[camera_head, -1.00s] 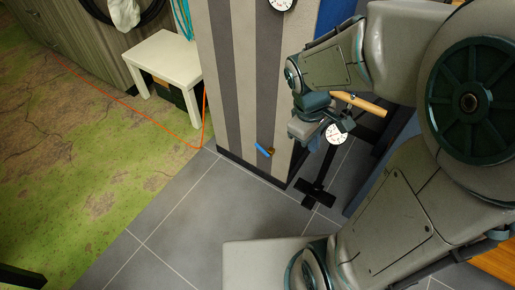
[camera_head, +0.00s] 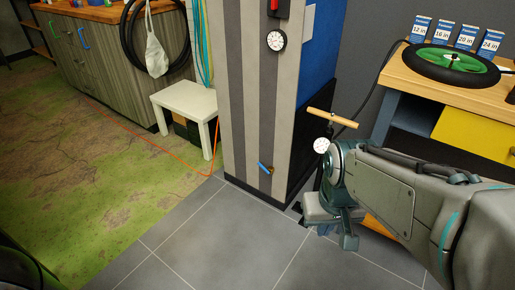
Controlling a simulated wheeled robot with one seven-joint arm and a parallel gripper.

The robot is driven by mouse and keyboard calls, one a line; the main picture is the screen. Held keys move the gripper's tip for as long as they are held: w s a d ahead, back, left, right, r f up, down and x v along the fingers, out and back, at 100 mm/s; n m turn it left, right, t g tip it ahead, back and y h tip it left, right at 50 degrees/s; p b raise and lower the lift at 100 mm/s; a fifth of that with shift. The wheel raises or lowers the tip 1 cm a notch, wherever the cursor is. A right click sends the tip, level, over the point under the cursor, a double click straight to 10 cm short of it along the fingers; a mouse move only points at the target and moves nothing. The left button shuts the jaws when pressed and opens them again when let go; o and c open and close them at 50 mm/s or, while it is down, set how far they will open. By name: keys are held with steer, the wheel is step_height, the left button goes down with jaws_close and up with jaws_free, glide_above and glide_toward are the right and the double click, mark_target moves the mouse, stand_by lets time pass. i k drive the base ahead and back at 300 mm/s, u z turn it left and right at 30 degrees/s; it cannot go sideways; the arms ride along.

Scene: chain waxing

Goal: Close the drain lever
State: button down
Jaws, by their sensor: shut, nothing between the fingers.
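The drain lever is a small blue handle (camera_head: 263,166) on a brass-coloured fitting (camera_head: 269,170) low on the striped pillar (camera_head: 253,110). The handle lies tilted, rising up and left from the fitting. I cannot tell its exact angle to the valve. My gripper (camera_head: 348,241) is shut and empty, right of the pillar's base and lower in the picture than the lever. It is well apart from the lever. Nothing covers the lever.
A floor pump (camera_head: 335,118) with a wooden handle stands between the pillar and my arm. A workbench (camera_head: 445,82) with a wheel is at the right. A white stool (camera_head: 187,99) and an orange cable (camera_head: 160,157) are at the left. Grey floor tiles (camera_head: 220,240) before the pillar are clear.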

mark_target(259, 163)
steer(key=u, duration=0.6)
steer(key=i, duration=1.25)
steer(key=z, duration=0.65)
